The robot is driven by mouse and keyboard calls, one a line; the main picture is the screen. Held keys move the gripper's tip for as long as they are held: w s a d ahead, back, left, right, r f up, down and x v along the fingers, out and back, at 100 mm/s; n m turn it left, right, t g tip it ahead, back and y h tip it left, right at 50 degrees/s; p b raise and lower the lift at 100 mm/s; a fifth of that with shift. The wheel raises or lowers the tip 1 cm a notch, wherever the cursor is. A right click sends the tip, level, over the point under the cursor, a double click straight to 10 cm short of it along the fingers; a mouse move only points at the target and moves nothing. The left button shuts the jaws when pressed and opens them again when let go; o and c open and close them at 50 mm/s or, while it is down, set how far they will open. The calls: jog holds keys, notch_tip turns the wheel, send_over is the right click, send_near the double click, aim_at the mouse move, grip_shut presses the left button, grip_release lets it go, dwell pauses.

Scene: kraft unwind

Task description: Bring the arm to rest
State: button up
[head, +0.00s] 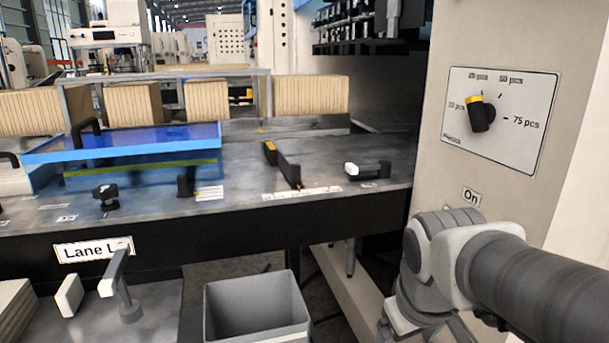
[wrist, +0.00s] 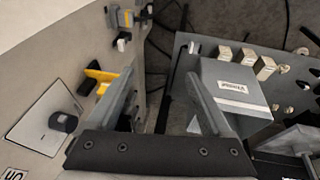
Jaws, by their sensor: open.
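My arm (head: 440,262) reaches in from the lower right in the head view, in front of the machine's cream side cabinet. My gripper does not show in the head view. In the wrist view my gripper (wrist: 160,82) is open, its two grey fingers spread apart with nothing between them. The gripper is near the cabinet side, with the black dial (wrist: 63,122) to its left. The fingers hide part of the scene behind them.
The dial plate (head: 500,120) has a black and yellow knob, with an On label (head: 471,197) below. The steel table (head: 330,160) carries levers and a blue-framed clear cover (head: 130,140). A grey bin (head: 257,308) stands below. Yellow-black handles (wrist: 103,75) are beyond the left finger.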

jog(key=s+r+m+t, duration=0.2)
jog(key=s+m, duration=0.1)
jog(key=s, duration=0.2)
notch_tip(320, 180, up, 19)
jog(key=p, duration=1.8)
jog(key=shift+y+p, duration=0.4)
jog(key=shift+s+d+r, duration=0.1)
